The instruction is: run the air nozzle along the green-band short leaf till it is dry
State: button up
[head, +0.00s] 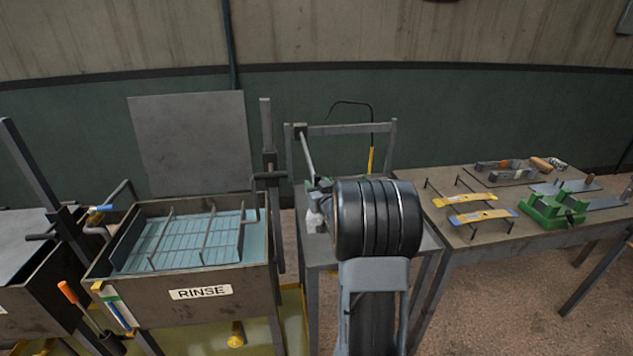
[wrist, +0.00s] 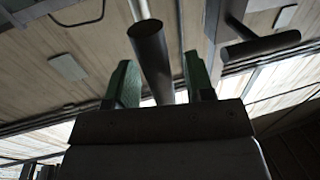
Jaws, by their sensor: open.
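My gripper (wrist: 160,64) is open in the wrist view, its two green fingers on either side of a dark cylinder with a pale shaft (wrist: 153,50). I cannot tell whether they touch it. In the head view my arm hides most of the gripper, beside a grey metal stand (head: 350,130). A thin black hose with a yellow lower part (head: 371,160), perhaps the air nozzle, hangs at this stand. I cannot make out a green band on either.
The rinse tank (head: 187,310) with a wire rack in it stands at the left. The right table (head: 450,228) also bears a green fixture (head: 553,208) and a tray of small tools (head: 505,172). A dark upright post (head: 268,150) stands between tank and stand.

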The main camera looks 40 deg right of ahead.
jog(key=shift+w+d, duration=0.15)
jog(key=shift+w, duration=0.5)
grip_shut()
